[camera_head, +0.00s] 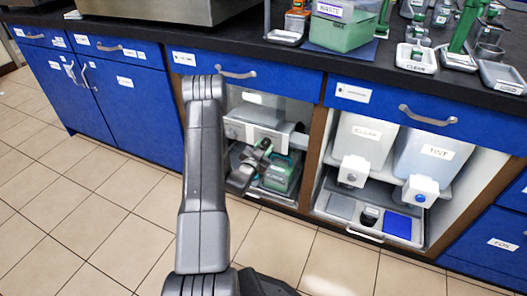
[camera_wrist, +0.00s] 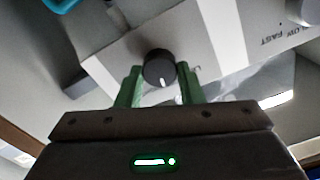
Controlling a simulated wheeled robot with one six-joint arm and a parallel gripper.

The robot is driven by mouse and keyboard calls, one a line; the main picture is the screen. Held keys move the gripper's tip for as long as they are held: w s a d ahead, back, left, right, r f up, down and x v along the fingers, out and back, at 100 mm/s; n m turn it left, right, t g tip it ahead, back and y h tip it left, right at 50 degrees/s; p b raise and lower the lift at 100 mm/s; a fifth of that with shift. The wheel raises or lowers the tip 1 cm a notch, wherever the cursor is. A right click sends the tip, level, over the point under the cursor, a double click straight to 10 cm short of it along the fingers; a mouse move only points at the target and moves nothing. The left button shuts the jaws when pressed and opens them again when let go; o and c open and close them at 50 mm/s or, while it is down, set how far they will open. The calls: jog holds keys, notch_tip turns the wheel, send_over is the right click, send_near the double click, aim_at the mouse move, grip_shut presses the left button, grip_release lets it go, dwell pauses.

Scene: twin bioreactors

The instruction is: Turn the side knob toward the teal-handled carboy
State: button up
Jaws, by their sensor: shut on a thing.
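My gripper (camera_wrist: 158,76) has its two green fingers on either side of a round black knob (camera_wrist: 158,62) and is shut on it. A white pointer line on the knob points toward the bottom of the wrist view. The knob sits on a pale panel (camera_wrist: 112,64). A teal curved piece (camera_wrist: 62,4), possibly a handle, shows at the upper left corner of the wrist view. In the head view my gripper (camera_head: 262,150) is inside the open cabinet bay, at a grey unit (camera_head: 240,128); the knob cannot be made out there.
A green box (camera_head: 284,172) stands low in the same bay. A brown divider (camera_head: 312,160) separates it from the right bay, with CLEAR (camera_head: 365,135) and TINT (camera_head: 440,152) containers. The black worktop (camera_head: 290,52) overhangs. Tiled floor (camera_head: 90,210) is clear in front.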

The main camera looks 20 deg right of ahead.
jog(key=m+b, duration=0.1)
jog(key=b, duration=0.1)
jog(key=m+b, duration=0.1)
jog(key=m, duration=0.1)
jog(key=shift+f+b, duration=0.25)
jog(key=shift+b, duration=0.15)
jog(key=shift+r+m+b, duration=0.2)
jog(key=shift+m+b, duration=0.35)
jog(key=shift+m, duration=1.15)
jog(key=o, duration=1)
jog(key=shift+s, duration=0.1)
jog(key=p+v, duration=0.3)
jog(key=v, duration=1)
jog(key=shift+s+a, duration=0.2)
jog(key=shift+s, duration=0.05)
jog(key=shift+w, duration=0.1)
